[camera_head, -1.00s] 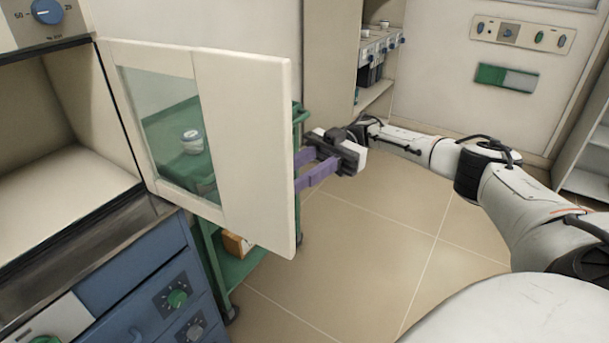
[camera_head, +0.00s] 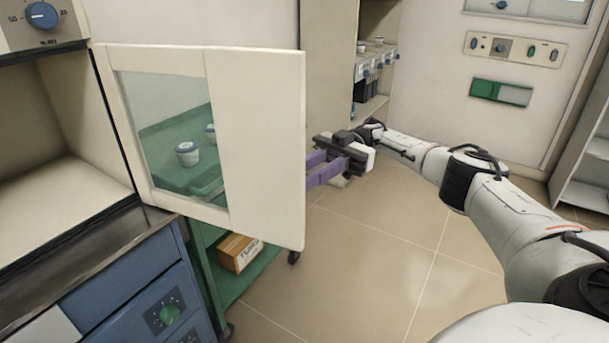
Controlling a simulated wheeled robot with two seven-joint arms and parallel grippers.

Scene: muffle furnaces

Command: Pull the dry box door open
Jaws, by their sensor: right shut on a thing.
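The dry box door (camera_head: 262,150) is a cream panel with a glass window (camera_head: 172,135). It stands swung open, hinged at its left edge beside the dry box opening (camera_head: 50,150). My right gripper (camera_head: 314,172), with purple fingers, is at the door's free right edge. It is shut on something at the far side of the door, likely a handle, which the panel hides. The fingertips are partly hidden behind the door edge. My left gripper is not in view.
A green cart (camera_head: 238,283) stands behind the door, with a cardboard box (camera_head: 240,252) on its lower shelf and white jars (camera_head: 187,153) seen through the window. A blue cabinet (camera_head: 140,300) is below the dry box. The tiled floor (camera_head: 390,250) at centre is clear.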

